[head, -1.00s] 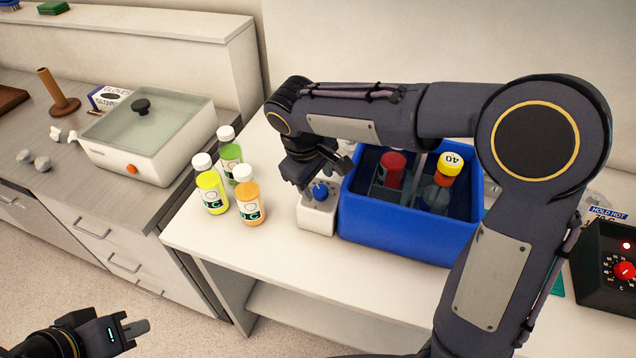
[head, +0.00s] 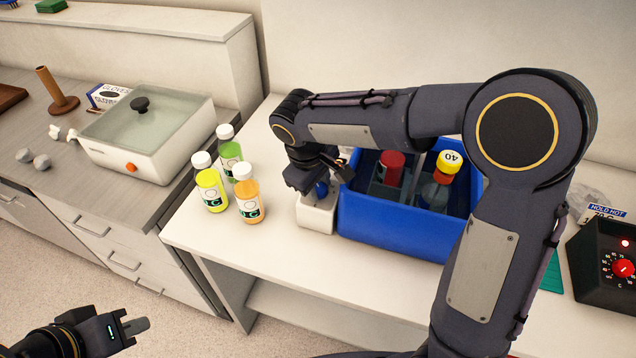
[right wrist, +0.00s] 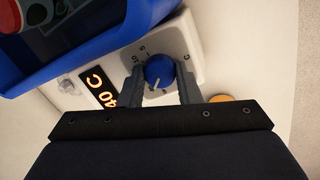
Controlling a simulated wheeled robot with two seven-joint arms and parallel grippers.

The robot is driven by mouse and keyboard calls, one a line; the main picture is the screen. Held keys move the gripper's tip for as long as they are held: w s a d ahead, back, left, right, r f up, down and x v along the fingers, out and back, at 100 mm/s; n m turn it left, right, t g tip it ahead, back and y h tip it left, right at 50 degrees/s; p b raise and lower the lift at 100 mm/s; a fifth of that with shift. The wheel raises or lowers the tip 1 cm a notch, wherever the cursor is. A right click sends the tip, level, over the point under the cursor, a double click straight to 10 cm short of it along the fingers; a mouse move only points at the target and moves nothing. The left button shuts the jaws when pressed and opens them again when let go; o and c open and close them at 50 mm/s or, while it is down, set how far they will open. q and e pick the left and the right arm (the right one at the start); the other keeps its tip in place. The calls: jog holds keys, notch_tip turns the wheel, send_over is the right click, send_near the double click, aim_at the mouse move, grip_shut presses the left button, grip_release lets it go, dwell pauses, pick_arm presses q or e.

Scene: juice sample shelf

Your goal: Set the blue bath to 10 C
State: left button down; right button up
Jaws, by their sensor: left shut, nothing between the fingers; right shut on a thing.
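The blue bath (head: 395,220) stands on the white bench with a white control box (head: 318,215) at its left side. My right gripper (head: 322,184) reaches down over the control box. In the right wrist view its fingers (right wrist: 160,88) are shut on the blue knob (right wrist: 159,70), one on each side. The box's display (right wrist: 99,87) glows orange and appears to read 40 C. The knob's white pointer line shows on its face. My left gripper (head: 134,327) is shut and empty at the lower left, away from the bench.
Several juice bottles (head: 211,190) stand left of the control box. A black heater box (head: 606,262) with a red dial is at the right. A white lidded bath (head: 150,145) is on the left counter.

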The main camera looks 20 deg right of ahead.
jog(key=m+b, duration=0.2)
jog(key=m, duration=0.1)
jog(key=shift+f+m, duration=0.1)
jog(key=shift+m, duration=0.2)
jog(key=m+b, duration=0.1)
jog(key=m, duration=0.3)
jog(key=shift+y+b, duration=0.3)
jog(key=shift+b, duration=0.05)
jog(key=m+b, duration=0.1)
jog(key=m, duration=0.4)
jog(key=shift+d+m+b, duration=0.1)
jog(key=shift+m+b, duration=0.2)
jog(key=shift+m, duration=0.1)
jog(key=shift+m+y+b, duration=0.3)
jog(key=shift+m+b, duration=0.25)
jog(key=shift+m, duration=1.55)
jog(key=o, duration=1)
jog(key=shift+c, duration=0.2)
